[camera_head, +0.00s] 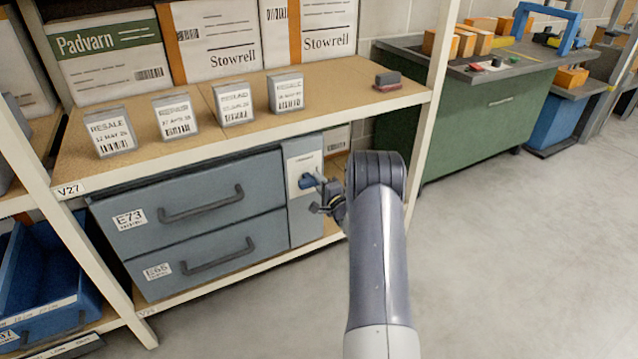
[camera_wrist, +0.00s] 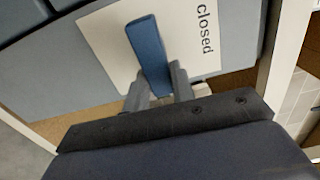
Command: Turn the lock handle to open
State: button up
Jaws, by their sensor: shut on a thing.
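The lock handle (camera_head: 308,181) is a blue lever on a pale plate (camera_head: 304,165) at the right side of the grey drawer cabinet (camera_head: 200,200). In the wrist view the handle (camera_wrist: 150,52) lies across the plate (camera_wrist: 105,45), which reads "closed". My gripper (camera_head: 322,188) reaches the handle from the right. In the wrist view its two fingers (camera_wrist: 159,82) are shut on the handle's near end, one on each side.
The cabinet's two drawers, E73 (camera_head: 205,200) and E65 (camera_head: 215,255), look shut. Rack uprights (camera_head: 435,90) stand left and right of the cabinet. Several small label blocks (camera_head: 233,103) stand on the shelf above. The floor (camera_head: 500,240) at right is clear.

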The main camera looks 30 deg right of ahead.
jog(key=o, duration=1)
jog(key=s+p, duration=0.1)
jog(key=s, duration=0.4)
jog(key=s+p, duration=0.1)
jog(key=s, duration=0.4)
jog(key=shift+s+d, duration=0.2)
jog(key=shift+s, duration=0.2)
jog(key=shift+w, duration=0.1)
jog(key=w+b, duration=0.1)
jog(key=w, duration=0.4)
jog(key=w+b, duration=0.1)
jog(key=w, duration=0.4)
jog(key=shift+w+a, duration=0.2)
jog(key=shift+w, duration=0.1)
